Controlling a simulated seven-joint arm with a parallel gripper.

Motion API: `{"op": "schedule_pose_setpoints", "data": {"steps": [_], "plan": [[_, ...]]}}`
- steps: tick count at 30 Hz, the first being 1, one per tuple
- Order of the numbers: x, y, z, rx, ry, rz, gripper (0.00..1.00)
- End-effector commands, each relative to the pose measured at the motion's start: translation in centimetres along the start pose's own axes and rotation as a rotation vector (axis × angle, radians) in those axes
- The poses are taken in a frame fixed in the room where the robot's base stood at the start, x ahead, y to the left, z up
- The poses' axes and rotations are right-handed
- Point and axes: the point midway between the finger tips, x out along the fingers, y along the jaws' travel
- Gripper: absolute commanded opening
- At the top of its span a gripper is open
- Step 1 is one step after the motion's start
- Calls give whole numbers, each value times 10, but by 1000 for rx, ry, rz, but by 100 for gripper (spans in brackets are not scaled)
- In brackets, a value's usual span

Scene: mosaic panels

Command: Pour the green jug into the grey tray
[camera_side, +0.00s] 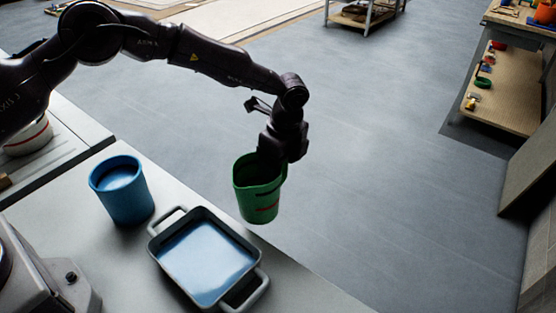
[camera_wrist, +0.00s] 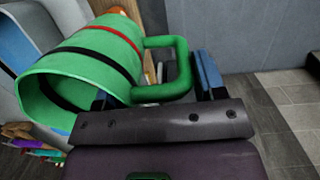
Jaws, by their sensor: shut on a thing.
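The green jug (camera_side: 257,200), with black and red bands, is held in the air just past the table's right edge, to the upper right of the tray. It looks nearly upright, with a slight tilt. In the wrist view the jug (camera_wrist: 95,62) shows its open mouth and its handle. My gripper (camera_wrist: 160,88) is shut on the jug's handle; in the side view my gripper (camera_side: 276,160) is partly hidden by the jug's rim. The grey tray (camera_side: 263,285) has two handles and sits on the table with a pale blue liquid in it. The jug's contents cannot be made out.
A blue cup (camera_side: 125,200) with pale blue liquid stands on the table left of the tray. A white container with a red band (camera_side: 27,138) is at the far left. A grey device (camera_side: 40,275) stands at the lower left. Floor lies open beyond the table edge.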

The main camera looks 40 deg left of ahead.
Motion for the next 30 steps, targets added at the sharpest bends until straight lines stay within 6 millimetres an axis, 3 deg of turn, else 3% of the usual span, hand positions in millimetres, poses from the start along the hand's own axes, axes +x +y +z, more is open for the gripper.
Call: {"op": "schedule_pose_setpoints", "data": {"steps": [9, 24, 30], "plan": [[-3, 0, 0, 0, 0, -2, 14], [-38, 1, 5, -1, -1, -2, 14], [-40, 1, 5, -1, -1, -1, 14]]}}
